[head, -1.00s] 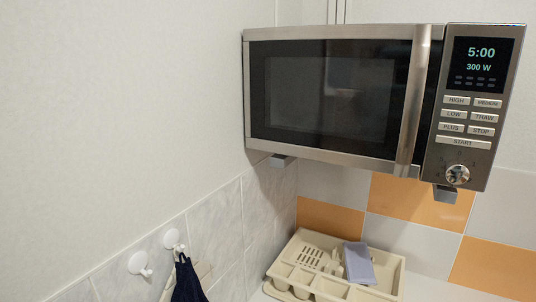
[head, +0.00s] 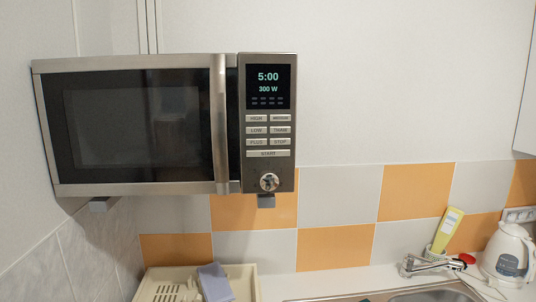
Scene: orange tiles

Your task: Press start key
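The START key (head: 268,154) is a wide light key at the bottom of the key block on the microwave's control panel. It sits below PLUS and STOP and above the round knob (head: 269,182). The microwave (head: 218,75) is mounted on the wall at the left in the head view, with its door closed. Its display (head: 268,87) reads 5:00 and 300 W. Neither of my grippers is in the head view.
Below the microwave is a cream dish rack (head: 241,272) with a bluish cloth (head: 215,282). A sink (head: 430,295) with a faucet (head: 430,263) and a white kettle (head: 508,255) are at the lower right. The space before the panel looks clear.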

